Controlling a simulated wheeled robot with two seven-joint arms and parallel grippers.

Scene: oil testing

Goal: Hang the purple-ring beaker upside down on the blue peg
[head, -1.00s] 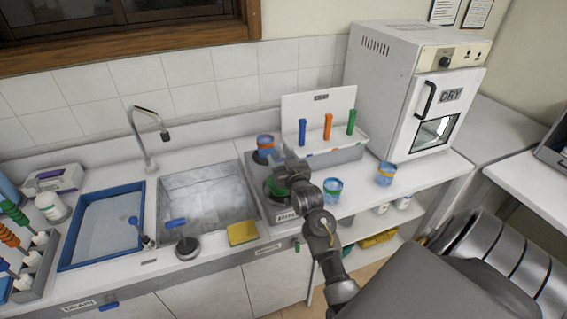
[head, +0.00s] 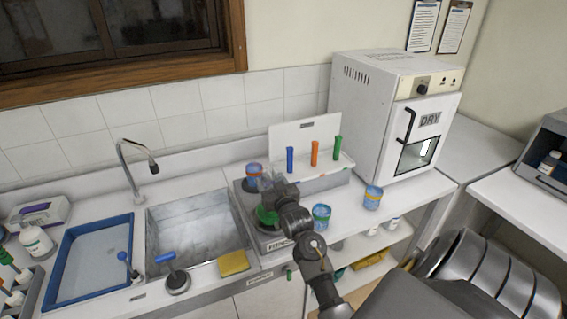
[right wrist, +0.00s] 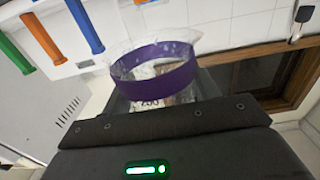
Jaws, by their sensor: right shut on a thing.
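The purple-ring beaker (right wrist: 155,65) is clear glass with a wide purple band. In the right wrist view my right gripper (right wrist: 165,98) is shut on it. In the head view my right gripper (head: 268,188) is over the counter, left of and in front of the peg rack, and I cannot clearly make out the held beaker there. The blue peg (head: 290,160) is the leftmost of three on the rack and is empty. It also shows in the right wrist view (right wrist: 84,24), apart from the beaker. My left gripper is not in view.
Orange (head: 314,153) and green (head: 337,148) pegs stand beside it. An orange-banded beaker (head: 253,171) stands behind my gripper. A white drying oven (head: 385,120) is at the right, a sink (head: 190,230) at the left.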

